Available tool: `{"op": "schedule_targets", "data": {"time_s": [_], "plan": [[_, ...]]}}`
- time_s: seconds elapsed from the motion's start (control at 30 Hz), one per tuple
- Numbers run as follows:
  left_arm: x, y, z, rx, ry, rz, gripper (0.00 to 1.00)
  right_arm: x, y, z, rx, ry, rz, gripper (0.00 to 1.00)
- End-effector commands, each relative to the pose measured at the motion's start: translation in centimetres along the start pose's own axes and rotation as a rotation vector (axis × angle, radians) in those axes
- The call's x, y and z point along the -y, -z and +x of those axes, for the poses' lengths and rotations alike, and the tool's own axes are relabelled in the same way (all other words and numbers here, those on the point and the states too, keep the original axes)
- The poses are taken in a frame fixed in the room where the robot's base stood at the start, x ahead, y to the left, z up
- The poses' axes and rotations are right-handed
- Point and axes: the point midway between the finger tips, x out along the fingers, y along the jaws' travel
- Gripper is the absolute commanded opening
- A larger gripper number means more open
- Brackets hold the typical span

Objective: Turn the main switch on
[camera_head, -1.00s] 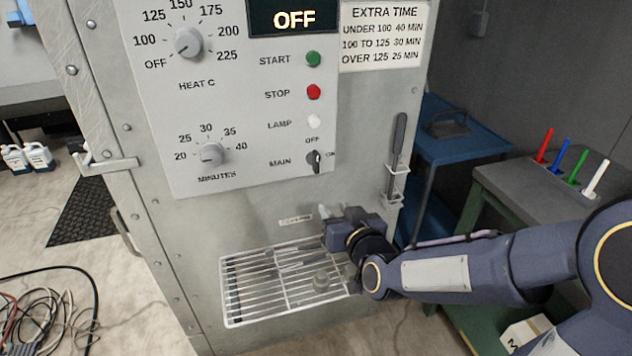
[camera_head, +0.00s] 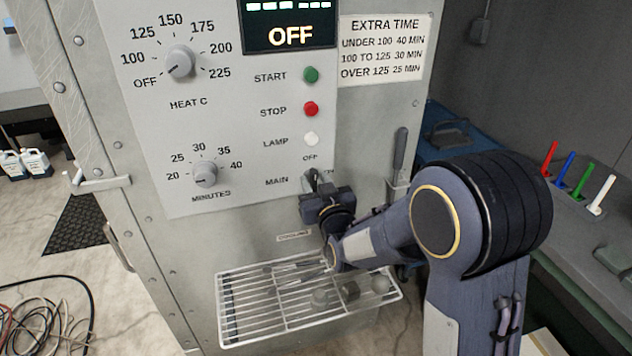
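The main switch (camera_head: 309,181) is a small rotary knob at the lower right of the grey control panel (camera_head: 240,130), beside the label MAIN. My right gripper (camera_head: 316,184) is right at the switch and covers most of it, so the knob's angle is hidden. I cannot tell whether the fingers touch the knob or how far apart they are. The display (camera_head: 290,30) above reads OFF. My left gripper is not in view.
The wire rack (camera_head: 260,305) with small items sits below the panel. Start (camera_head: 311,74), stop (camera_head: 311,109) and lamp (camera_head: 311,139) are just above my gripper. Coloured markers (camera_head: 566,168) stand farther right.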

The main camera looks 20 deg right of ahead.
Motion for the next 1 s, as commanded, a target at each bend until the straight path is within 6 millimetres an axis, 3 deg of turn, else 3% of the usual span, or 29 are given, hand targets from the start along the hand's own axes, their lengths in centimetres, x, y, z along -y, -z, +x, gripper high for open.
{"op": "schedule_targets", "data": {"time_s": [0.17,0.4,0.73,1.0], "plan": [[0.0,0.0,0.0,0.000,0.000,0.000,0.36,0.0,0.0,0.0,0.000,0.000,0.000,0.30],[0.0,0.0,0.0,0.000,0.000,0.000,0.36,0.0,0.0,0.0,0.000,0.000,0.000,0.00],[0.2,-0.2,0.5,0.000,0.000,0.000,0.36,0.0,-0.2,0.0,-0.001,0.000,0.023,0.00],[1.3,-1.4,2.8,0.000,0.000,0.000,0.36,-0.2,-0.5,0.0,-0.005,-0.001,0.159,0.00]]}}
